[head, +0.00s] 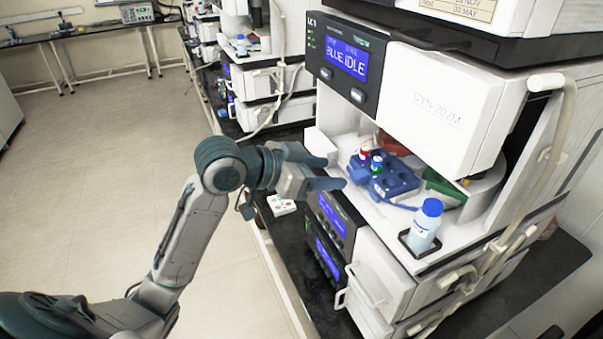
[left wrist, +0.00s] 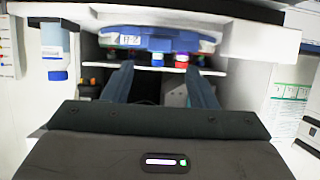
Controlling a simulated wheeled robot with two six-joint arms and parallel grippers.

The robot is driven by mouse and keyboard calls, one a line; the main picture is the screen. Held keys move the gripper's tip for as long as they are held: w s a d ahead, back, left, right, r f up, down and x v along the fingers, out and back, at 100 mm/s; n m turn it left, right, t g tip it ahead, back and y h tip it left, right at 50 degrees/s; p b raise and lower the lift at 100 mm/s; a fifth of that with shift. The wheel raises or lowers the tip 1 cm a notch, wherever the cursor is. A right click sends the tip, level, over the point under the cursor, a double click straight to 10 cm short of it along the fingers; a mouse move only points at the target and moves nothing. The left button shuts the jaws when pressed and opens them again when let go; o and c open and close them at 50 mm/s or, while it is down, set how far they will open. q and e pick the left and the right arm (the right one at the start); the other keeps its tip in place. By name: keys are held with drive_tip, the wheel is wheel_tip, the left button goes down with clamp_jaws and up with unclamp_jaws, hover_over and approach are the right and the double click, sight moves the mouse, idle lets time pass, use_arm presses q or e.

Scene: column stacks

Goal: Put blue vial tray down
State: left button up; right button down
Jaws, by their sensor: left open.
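The blue vial tray (head: 400,180) stands on the white ledge (head: 358,200) of the open instrument bay. That view looks upside down. My right gripper is not in view.
A blue-capped bottle (head: 425,226) stands at the ledge's front right. A green tray (head: 446,188) and a red tray (head: 394,146) sit deeper in the bay. The white panel CYN-202M (head: 440,108) overhangs it. The floor (head: 110,150) at left is clear.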

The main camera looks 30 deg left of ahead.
use_arm(q)
drive_tip(key=shift+b+v, duration=0.65)
drive_tip(key=shift+v, duration=1.8)
